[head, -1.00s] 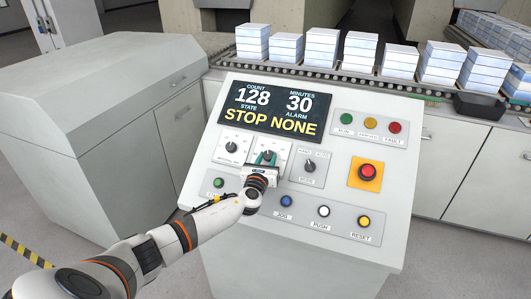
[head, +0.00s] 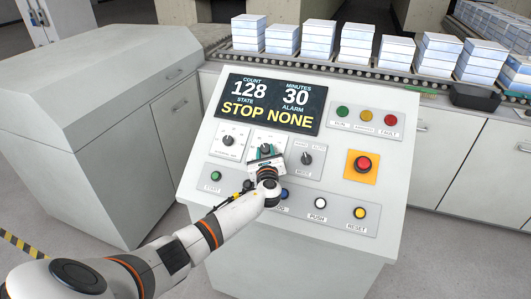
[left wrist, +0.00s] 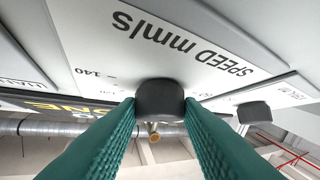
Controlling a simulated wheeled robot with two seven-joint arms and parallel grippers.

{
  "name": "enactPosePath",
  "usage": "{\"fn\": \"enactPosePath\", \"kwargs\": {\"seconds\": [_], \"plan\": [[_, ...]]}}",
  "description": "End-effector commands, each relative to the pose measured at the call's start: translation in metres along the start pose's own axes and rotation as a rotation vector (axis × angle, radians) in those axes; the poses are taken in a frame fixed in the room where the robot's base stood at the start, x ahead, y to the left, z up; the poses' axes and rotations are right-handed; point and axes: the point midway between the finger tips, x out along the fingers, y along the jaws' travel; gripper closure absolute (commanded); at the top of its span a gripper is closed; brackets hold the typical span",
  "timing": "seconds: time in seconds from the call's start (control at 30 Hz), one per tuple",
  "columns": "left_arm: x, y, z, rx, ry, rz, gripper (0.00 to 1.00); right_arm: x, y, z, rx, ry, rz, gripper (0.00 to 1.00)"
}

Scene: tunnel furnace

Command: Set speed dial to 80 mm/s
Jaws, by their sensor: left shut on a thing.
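The speed dial is a dark knob (left wrist: 160,97) on a white plate labelled SPEED mm/s, upside down in the left wrist view, with a 140 mark showing. In the head view the dial plate (head: 258,139) is the middle one of three on the sloped console (head: 330,215), and my gripper partly covers it. My left gripper (head: 265,154) is at this dial. Its green fingers are shut on the knob, one on each side. The knob's pointer and exact setting are hidden. My right gripper is not in view.
A similar dial (head: 228,139) sits close on the left and a mode switch (head: 306,159) on the right. Push buttons line the panel below, and a red emergency stop (head: 363,164) is at right. The display (head: 269,104) reads 128, 30, STOP, NONE.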

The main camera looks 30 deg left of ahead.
Motion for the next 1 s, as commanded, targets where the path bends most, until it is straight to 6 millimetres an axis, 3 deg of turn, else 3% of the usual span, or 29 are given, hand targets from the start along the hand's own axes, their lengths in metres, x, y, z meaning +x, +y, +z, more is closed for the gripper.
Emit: {"fn": "enactPosePath", "kwargs": {"seconds": [0.13, 0.17, 0.27, 0.67, 1.0], "plan": [[0.0, 0.0, -0.001, 0.001, 0.001, 0.0, 0.9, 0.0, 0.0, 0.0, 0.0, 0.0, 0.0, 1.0], [0.0, 0.0, -0.001, 0.001, 0.001, 0.0, 0.62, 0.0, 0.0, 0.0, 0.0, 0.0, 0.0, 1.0], [0.0, 0.0, -0.001, 0.0, 0.001, 0.0, 0.46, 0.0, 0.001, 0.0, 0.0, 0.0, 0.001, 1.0], [-0.005, 0.0, 0.0, 0.0, 0.001, 0.002, 0.45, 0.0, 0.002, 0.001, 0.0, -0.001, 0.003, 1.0], [-0.062, -0.001, 0.001, -0.002, -0.001, 0.003, 0.45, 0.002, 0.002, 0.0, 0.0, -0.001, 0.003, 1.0]]}}
